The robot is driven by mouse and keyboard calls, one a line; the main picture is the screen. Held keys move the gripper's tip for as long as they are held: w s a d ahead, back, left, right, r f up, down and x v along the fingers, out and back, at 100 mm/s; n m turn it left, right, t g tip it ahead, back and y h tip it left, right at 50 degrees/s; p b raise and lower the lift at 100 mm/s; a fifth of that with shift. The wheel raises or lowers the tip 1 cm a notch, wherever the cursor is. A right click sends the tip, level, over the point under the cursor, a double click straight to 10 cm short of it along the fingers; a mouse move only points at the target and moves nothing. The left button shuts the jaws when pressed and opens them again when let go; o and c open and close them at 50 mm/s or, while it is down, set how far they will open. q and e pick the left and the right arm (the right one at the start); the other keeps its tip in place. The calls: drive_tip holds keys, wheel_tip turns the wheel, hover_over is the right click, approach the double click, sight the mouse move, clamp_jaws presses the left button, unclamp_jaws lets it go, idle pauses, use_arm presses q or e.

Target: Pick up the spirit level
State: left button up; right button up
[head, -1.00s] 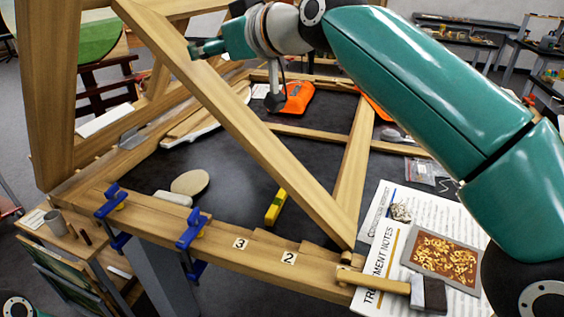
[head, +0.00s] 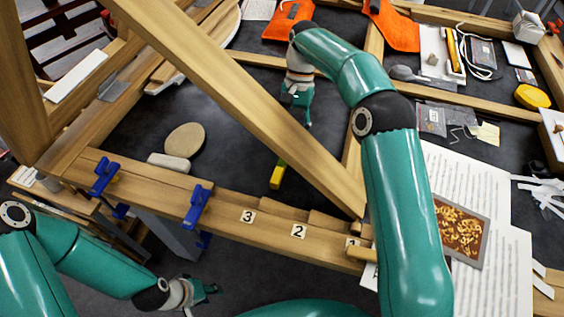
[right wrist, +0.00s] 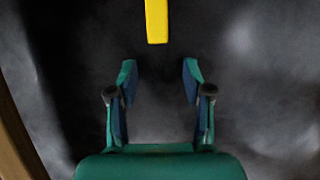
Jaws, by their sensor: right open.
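The spirit level (head: 276,177) is a slim yellow bar lying on the dark surface inside the wooden frame. The slanting beam hides its far part in the head view. Its yellow end also shows at the top of the right wrist view (right wrist: 157,22), beyond the fingertips. My right gripper (head: 298,108) reaches down behind the slanting beam, apart from the level. In the right wrist view its fingers (right wrist: 159,72) are spread with nothing between them. My left gripper (head: 208,288) is low in front of the frame, away from the level; its finger gap is unclear.
The slanting beam (head: 235,100) crosses between the camera and the level. Blue clamps (head: 197,207) grip the front rail (head: 270,228). A pale oval disc (head: 185,140) lies left of the level. Printed sheets (head: 465,185) and a gilt panel (head: 460,232) lie at right.

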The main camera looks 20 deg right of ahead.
sight(280, 167)
drive_tip(key=s+a, duration=0.1)
drive_tip(key=s, duration=0.1)
drive_tip(key=s+a, duration=0.1)
drive_tip(key=shift+s+a+r+b, duration=0.1)
drive_tip(key=shift+s+b, duration=0.2)
drive_tip(key=shift+s, duration=0.05)
drive_tip(key=shift+s+a, duration=0.55)
drive_tip(key=shift+s, duration=0.25)
drive_tip(key=shift+s+a, duration=0.55)
drive_tip(key=shift+s, duration=0.2)
drive_tip(key=shift+s+a, duration=0.55)
drive_tip(key=shift+s, duration=0.25)
drive_tip(key=shift+s+a, duration=0.15)
drive_tip(key=shift+s, duration=0.1)
drive_tip(key=shift+f, duration=0.55)
drive_tip(key=shift+f, duration=0.1)
drive_tip(key=shift+s, duration=0.1)
clamp_jaws()
